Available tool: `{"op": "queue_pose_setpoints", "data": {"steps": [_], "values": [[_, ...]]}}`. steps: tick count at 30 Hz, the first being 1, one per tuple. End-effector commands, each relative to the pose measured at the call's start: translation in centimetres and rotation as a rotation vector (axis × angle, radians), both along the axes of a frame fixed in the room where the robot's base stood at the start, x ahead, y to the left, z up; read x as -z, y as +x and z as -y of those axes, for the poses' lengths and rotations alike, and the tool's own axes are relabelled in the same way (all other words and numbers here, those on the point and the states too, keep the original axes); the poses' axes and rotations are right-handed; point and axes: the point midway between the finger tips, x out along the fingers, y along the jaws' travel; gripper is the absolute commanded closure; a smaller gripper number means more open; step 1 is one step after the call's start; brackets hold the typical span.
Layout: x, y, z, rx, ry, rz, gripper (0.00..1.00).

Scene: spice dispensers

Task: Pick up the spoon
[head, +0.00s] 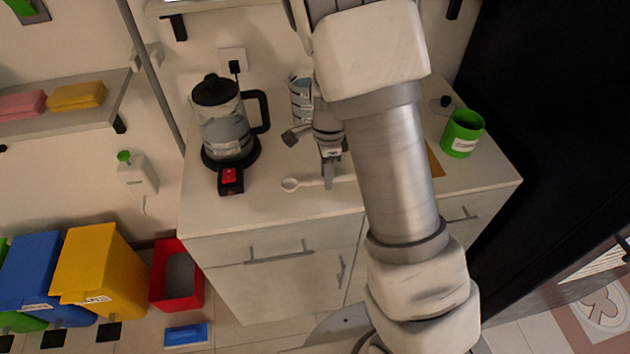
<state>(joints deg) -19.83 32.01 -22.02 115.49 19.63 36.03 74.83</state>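A white spoon (290,184) lies on the white countertop near its front edge. Its round bowl points left and its thin handle runs right, passing by my gripper and towards my arm. My gripper (329,178) is over the counter, with its grey fingertip area overlapping the spoon's handle in the picture. I cannot tell whether the fingers touch the handle, or whether they are open or shut. My arm hides part of the counter to the right of the gripper.
A glass kettle (223,130) with a black lid stands left on the counter (215,210). A blue-and-white container (300,98) is partly hidden behind my gripper. A green container (462,134) stands at the right. The counter front has drawers. Coloured bins (102,270) stand on the floor at left.

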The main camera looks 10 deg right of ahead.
Motion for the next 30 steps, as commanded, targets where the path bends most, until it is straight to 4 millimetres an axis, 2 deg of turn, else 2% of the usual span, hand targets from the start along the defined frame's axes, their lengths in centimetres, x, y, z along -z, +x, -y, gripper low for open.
{"op": "queue_pose_setpoints", "data": {"steps": [1, 5, 6, 20, 26, 29, 30], "values": [[0.0, 0.0, 0.0, 0.0, 0.0, 0.0, 0.75], [0.0, 0.0, 0.0, 0.0, 0.0, 0.0, 0.99], [0.0, 0.0, 0.0, 0.0, 0.0, 0.0, 1.0], [-0.3, 0.0, 0.0, 0.0, 0.0, 0.001, 1.0], [-2.3, 0.1, -0.1, 0.0, 0.001, 0.003, 1.0], [-4.3, 0.1, -0.1, -0.001, 0.002, 0.004, 1.0], [-4.8, -0.2, 0.6, 0.004, 0.002, 0.004, 1.0]]}}
